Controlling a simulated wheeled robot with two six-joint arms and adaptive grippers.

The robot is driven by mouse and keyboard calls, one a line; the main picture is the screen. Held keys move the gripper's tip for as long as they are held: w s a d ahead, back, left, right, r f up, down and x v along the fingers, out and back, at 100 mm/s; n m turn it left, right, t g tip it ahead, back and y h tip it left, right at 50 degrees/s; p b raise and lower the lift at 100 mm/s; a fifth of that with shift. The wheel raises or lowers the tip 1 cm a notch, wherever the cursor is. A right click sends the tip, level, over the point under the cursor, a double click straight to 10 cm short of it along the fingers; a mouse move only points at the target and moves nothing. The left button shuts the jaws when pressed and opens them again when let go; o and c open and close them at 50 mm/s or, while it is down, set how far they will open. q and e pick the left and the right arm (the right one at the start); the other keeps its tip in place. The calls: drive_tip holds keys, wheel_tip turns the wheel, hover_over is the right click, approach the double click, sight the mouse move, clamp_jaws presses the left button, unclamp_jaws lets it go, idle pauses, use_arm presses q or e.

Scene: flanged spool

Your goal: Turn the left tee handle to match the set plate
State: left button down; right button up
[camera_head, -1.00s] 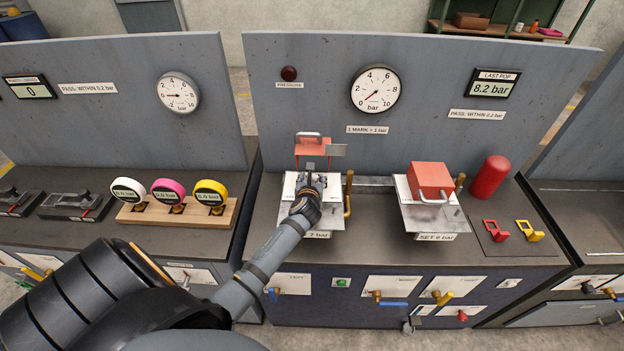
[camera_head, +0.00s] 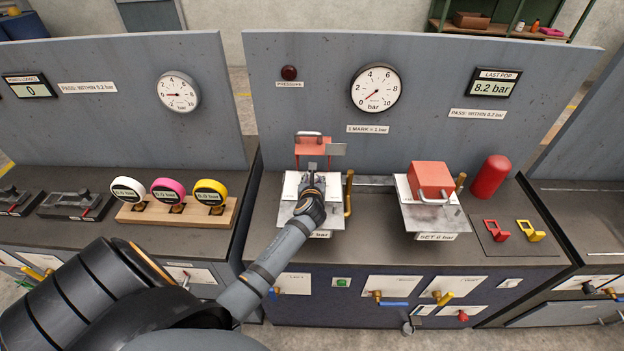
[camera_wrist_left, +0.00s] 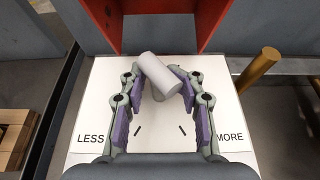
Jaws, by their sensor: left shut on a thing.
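The left tee handle (camera_wrist_left: 161,78) is a pale grey cylinder, tilted across the white LESS/MORE plate (camera_wrist_left: 90,105) in the left wrist view. My left gripper (camera_wrist_left: 160,88) is shut on it, its purple-padded fingers on either side. In the head view my left gripper (camera_head: 312,185) hides most of the handle above the left white plate (camera_head: 290,188). My right gripper is not in view.
An open red cover (camera_head: 312,147) stands behind the left handle. A brass lever (camera_head: 349,195) rises just right of it. A closed red cover (camera_head: 431,179) sits over the right plate. The pressure gauge (camera_head: 376,89) points near zero; the display (camera_head: 492,89) reads 8.2 bar.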

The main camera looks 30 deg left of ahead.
use_arm(q)
drive_tip(key=shift+w+a+r, duration=0.15)
drive_tip(key=shift+w+r, duration=0.1)
drive_tip(key=shift+r, duration=0.3)
idle(0.4)
drive_tip(key=c, duration=1.7)
unclamp_jaws()
drive_tip(key=o, duration=0.8)
drive_tip(key=shift+s+f, duration=0.1)
drive_tip(key=shift+s, duration=0.15)
drive_tip(key=shift+c, duration=0.2)
drive_tip(key=o, duration=0.4)
drive_tip(key=shift+f, duration=0.25)
drive_tip(key=shift+o, duration=0.2)
drive_tip(key=v, duration=1.2)
